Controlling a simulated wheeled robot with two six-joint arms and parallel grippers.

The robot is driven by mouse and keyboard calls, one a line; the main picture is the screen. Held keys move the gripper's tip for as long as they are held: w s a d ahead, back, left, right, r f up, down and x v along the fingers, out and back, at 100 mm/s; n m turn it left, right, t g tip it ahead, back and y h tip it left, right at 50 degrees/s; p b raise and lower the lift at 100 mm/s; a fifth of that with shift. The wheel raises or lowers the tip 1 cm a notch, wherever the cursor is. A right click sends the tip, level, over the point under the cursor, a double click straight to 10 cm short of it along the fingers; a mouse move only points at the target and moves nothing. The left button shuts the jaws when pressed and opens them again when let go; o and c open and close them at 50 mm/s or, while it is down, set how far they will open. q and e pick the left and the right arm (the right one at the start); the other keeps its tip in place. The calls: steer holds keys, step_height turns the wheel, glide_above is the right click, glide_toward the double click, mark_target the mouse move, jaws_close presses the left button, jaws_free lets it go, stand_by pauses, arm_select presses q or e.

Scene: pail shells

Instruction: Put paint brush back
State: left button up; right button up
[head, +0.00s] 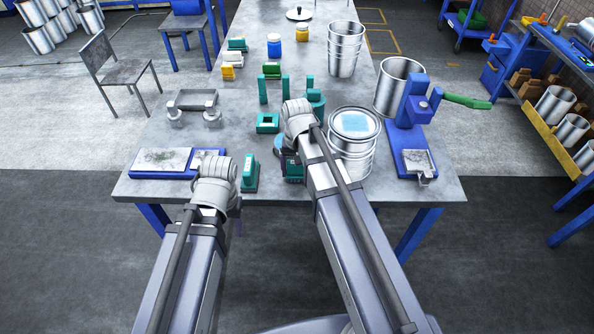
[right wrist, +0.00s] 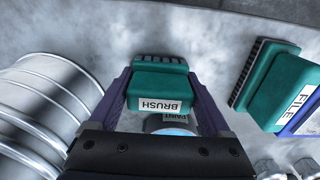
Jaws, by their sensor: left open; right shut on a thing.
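The paint brush, a green block with a dark ribbed end and a label reading PAINT BRUSH (right wrist: 160,80), is between the purple fingers of my right gripper (right wrist: 160,85). The gripper is shut on it. In the head view the brush (head: 294,172) shows partly behind my right wrist, near the table's front edge. I cannot tell whether it touches the table. A rounded light-blue part (right wrist: 174,131) shows close to the gripper's palm. My left gripper (head: 238,228) is open at the table's front edge, mostly hidden by its wrist.
A green block labelled FILE (right wrist: 272,88) stands left of the brush in the head view (head: 250,177). A lidded pail (head: 354,158) stands close on the right, beside a blue press (head: 410,115).

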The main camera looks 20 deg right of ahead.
steer(key=shift+f, duration=0.25)
steer(key=o, duration=1.1)
steer(key=shift+r, duration=0.1)
steer(key=shift+r, duration=0.15)
step_height(320, 180, up, 12)
steer(key=p, duration=1.2)
steer(key=shift+r, duration=0.1)
steer(key=s+a+n, duration=0.2)
steer(key=s+a, duration=0.1)
steer(key=s, duration=0.1)
steer(key=s+a+n, duration=0.2)
steer(key=s+a, duration=0.2)
steer(key=s, duration=0.1)
steer(key=s+a+n+h, duration=0.1)
steer(key=s+a+n, duration=0.2)
steer(key=s, duration=0.2)
steer(key=shift+s+a, duration=0.15)
steer(key=shift+a, duration=0.1)
steer(key=shift+f+b, duration=0.65)
steer(key=shift+f, duration=0.1)
